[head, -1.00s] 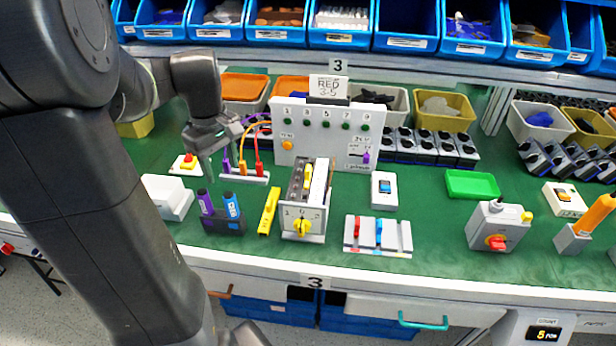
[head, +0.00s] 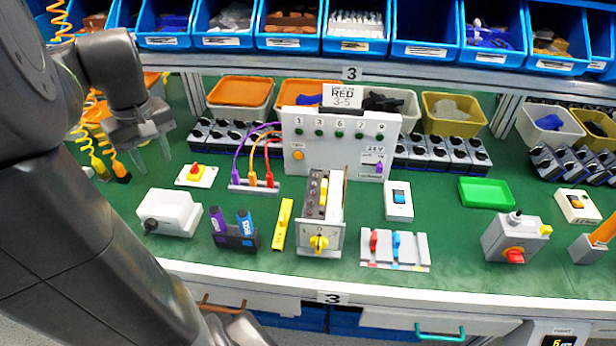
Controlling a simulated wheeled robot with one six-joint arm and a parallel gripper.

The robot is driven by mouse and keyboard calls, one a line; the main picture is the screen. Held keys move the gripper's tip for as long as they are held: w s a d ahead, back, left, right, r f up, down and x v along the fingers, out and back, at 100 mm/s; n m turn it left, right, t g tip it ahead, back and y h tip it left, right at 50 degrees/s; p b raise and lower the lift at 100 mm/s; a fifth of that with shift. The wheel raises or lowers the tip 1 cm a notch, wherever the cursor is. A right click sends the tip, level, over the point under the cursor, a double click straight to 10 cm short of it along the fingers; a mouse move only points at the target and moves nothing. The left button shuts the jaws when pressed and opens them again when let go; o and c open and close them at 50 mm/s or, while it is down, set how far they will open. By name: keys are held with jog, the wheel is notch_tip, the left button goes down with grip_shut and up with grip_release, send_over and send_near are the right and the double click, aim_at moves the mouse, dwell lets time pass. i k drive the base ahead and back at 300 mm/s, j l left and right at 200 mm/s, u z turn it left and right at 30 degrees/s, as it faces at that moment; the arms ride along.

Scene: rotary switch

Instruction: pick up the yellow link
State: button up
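A slim yellow bar with dark marks (head: 282,225), which looks like the yellow link, lies on the green bench top just left of the grey rotary switch (head: 322,238). The switch has a yellow knob on its front and an open top, in which a small yellow piece (head: 323,192) shows. My gripper (head: 152,162) is at the upper left, above the bench and behind the white box. It is well away from the yellow bar. Its fingers are apart with nothing visible between them.
A dark holder with purple and blue pieces (head: 233,238) stands close left of the yellow bar. A white box (head: 168,214), a panel with cables (head: 340,140) and a block with red and blue levers (head: 394,248) are nearby. Blue bins (head: 426,30) line the back.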

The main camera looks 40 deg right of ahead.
aim_at(325, 182)
jog(key=i+z, duration=0.2)
jog(key=z, duration=1.5)
